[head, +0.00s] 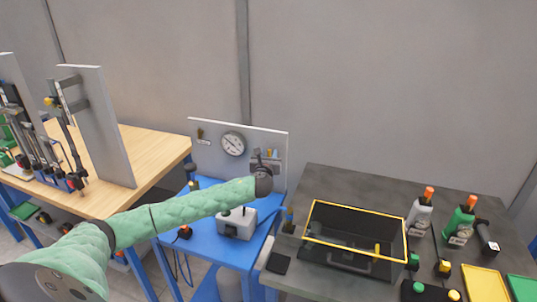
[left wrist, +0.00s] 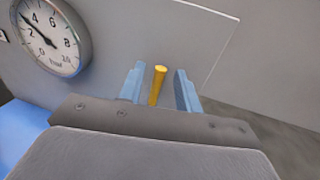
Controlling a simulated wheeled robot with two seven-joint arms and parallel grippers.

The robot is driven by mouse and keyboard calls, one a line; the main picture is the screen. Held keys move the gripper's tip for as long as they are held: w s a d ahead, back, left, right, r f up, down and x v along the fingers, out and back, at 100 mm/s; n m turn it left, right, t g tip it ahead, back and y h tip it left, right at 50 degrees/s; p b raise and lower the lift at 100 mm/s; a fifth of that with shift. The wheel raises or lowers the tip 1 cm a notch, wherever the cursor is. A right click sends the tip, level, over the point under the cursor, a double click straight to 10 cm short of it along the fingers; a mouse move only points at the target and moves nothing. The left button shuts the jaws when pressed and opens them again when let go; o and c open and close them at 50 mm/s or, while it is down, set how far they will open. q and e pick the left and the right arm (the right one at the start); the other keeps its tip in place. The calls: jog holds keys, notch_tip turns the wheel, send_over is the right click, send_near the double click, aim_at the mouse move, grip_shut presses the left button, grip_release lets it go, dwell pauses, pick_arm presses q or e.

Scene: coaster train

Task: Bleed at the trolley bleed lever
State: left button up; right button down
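The trolley is blue (head: 203,222), with an upright grey panel (head: 200,157) that carries a round dial gauge (head: 233,144). The gauge (left wrist: 48,36) also shows at the upper left of the left wrist view, its dark needle pointing to the upper left. A yellow lever (left wrist: 157,86), which looks like the bleed lever, stands between the fingers of my left gripper (left wrist: 160,88). The fingers are open, with a visible gap on each side of the lever. In the head view my left gripper (head: 270,162) is at the panel's right side and hides most of the lever area. My right gripper is not in view.
A grey-white box (head: 236,223) sits on the trolley below my left forearm. A wooden bench (head: 150,150) with upright fixtures is on the left. A dark table (head: 335,180) on the right holds a yellow-edged black case (head: 313,222), bottles (head: 420,215) and coloured trays (head: 484,284).

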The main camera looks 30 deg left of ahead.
pick_arm(q)
grip_shut()
